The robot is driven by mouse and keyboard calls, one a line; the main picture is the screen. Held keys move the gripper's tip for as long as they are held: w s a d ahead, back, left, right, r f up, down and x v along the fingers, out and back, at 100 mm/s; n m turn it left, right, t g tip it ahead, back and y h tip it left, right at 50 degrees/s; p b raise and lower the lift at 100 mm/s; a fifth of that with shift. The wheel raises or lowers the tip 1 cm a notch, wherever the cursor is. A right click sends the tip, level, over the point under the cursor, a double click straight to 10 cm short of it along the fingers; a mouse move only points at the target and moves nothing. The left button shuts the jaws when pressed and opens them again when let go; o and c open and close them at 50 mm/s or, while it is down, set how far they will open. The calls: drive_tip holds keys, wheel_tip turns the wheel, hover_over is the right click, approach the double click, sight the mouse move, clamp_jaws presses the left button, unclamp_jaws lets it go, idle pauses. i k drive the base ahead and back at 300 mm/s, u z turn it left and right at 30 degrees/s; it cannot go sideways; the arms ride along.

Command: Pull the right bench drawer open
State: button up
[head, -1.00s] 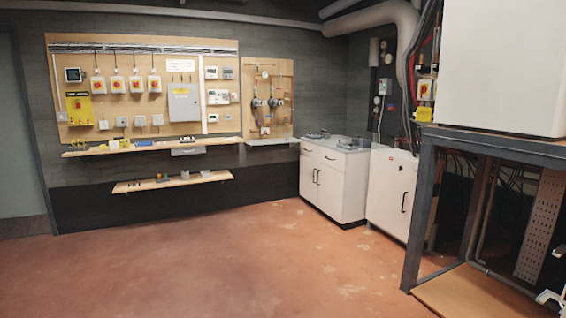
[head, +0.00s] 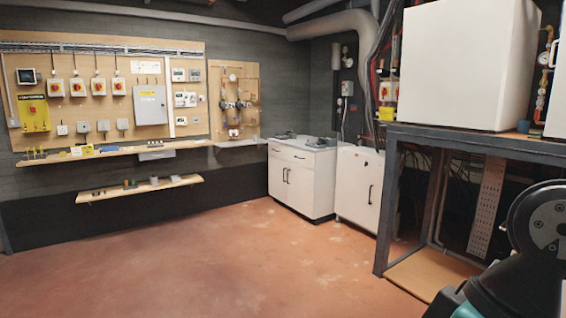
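A white bench cabinet (head: 311,188) with a grey top stands in the back corner in the head view. A shallow drawer front (head: 291,155) with a dark handle runs above its two doors and looks shut. A small grey drawer-like box (head: 157,155) hangs under the long wooden wall shelf (head: 110,152) further left. I cannot tell for certain which of these is the right bench drawer. Part of my arm shows at the lower right, far from both. My gripper is out of view.
A second white unit (head: 358,190) stands right of the cabinet. A dark metal frame (head: 388,210) carries a large white box (head: 465,65) at right, near my arm. A low shelf (head: 140,188) juts from the left wall. The reddish floor (head: 210,260) in the middle is clear.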

sight(316, 155)
drive_tip(key=u, duration=0.4)
drive_tip(key=i, duration=1.75)
drive_tip(key=u, duration=0.65)
drive_tip(key=i, duration=4.1)
drive_tip(key=z, duration=0.7)
drive_tip(key=i, duration=2.1)
drive_tip(key=z, duration=1.3)
drive_tip(key=i, duration=1.2)
drive_tip(key=z, duration=0.4)
